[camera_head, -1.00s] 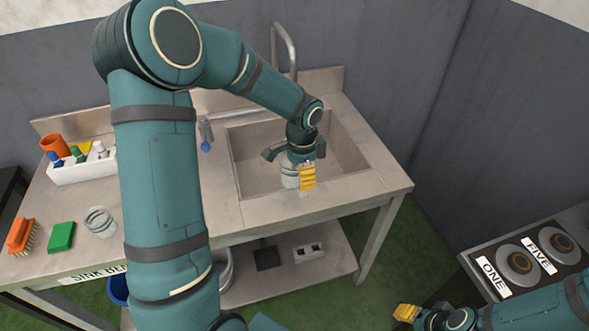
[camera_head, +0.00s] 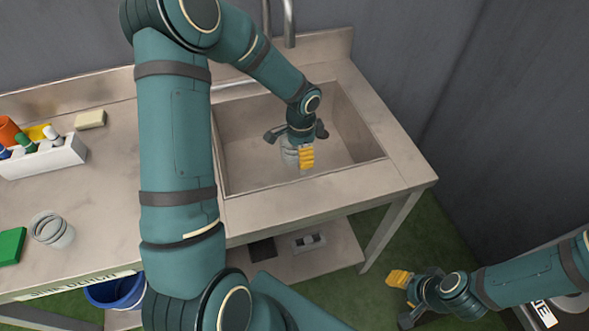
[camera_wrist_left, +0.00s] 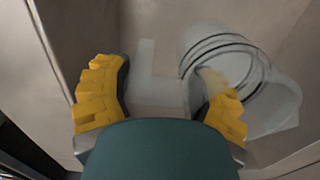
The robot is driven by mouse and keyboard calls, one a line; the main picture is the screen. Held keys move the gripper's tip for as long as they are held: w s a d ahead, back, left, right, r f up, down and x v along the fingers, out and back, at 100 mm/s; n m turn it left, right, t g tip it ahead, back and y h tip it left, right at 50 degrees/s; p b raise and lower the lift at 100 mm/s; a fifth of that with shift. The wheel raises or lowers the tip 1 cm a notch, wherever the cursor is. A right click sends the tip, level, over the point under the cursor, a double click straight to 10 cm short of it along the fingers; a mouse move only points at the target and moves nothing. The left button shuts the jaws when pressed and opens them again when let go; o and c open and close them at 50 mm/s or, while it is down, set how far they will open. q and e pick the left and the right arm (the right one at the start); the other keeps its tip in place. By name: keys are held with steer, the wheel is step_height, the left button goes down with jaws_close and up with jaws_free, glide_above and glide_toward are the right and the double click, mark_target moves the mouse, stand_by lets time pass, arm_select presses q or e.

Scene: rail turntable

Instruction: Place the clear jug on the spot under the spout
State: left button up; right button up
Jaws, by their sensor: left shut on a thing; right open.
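The clear jug (camera_head: 289,153) is at my left gripper (camera_head: 304,157), over or inside the sink basin (camera_head: 245,165). In the left wrist view the jug (camera_wrist_left: 275,105), with dark rings round it, lies at the right finger of my left gripper (camera_wrist_left: 165,100), which is shut on it. The fingers and arm hide part of the jug. A pale angular patch (camera_wrist_left: 150,75) shows between the fingers; I cannot tell whether it is the handle or a mark. The spout (camera_head: 289,20) rises behind the basin. My right gripper (camera_head: 402,298) is open and empty, low at the right.
A similar clear ringed vessel (camera_head: 51,232) stands on the bench at left, beside a green block (camera_head: 11,246). A white caddy (camera_head: 45,157) holds bottles. A pale block (camera_head: 90,119) lies behind. A blue bucket (camera_head: 117,291) is below. Sink walls surround my left gripper.

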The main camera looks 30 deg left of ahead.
mark_target(300, 173)
arm_select(q)
step_height(300, 173, down, 9)
steer(key=shift+w+f+b, duration=0.1)
steer(key=shift+b, duration=0.9)
steer(key=shift+f, duration=0.15)
steer(key=o, duration=1.3)
steer(key=shift+o, duration=0.2)
